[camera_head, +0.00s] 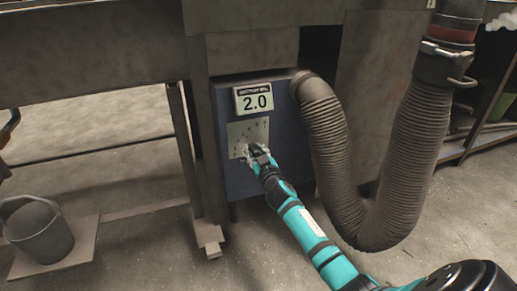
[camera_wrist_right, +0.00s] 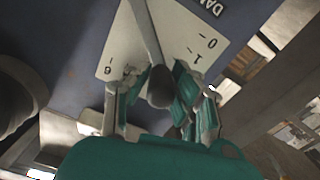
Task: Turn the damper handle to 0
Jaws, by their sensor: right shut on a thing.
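The damper's pale dial plate (camera_head: 248,132) sits on the front of a blue box (camera_head: 239,181), below a display (camera_head: 254,99) reading 2.0. In the right wrist view the damper handle (camera_wrist_right: 146,32) is a grey bar with a rounded end, lying across the dial plate (camera_wrist_right: 192,42). Printed marks 0 and 1 show to its right and another digit to its left. My right gripper (camera_head: 256,153) is at the dial plate; in its wrist view (camera_wrist_right: 158,86) its fingers are shut on the handle's rounded end. My left gripper is out of view.
A ribbed hose (camera_head: 335,150) loops from the box's top right and rises at the right, beside my right arm. A grey bench (camera_head: 90,62) stands left of the box. A bucket (camera_head: 38,232) stands on a board at lower left. Open floor lies in front.

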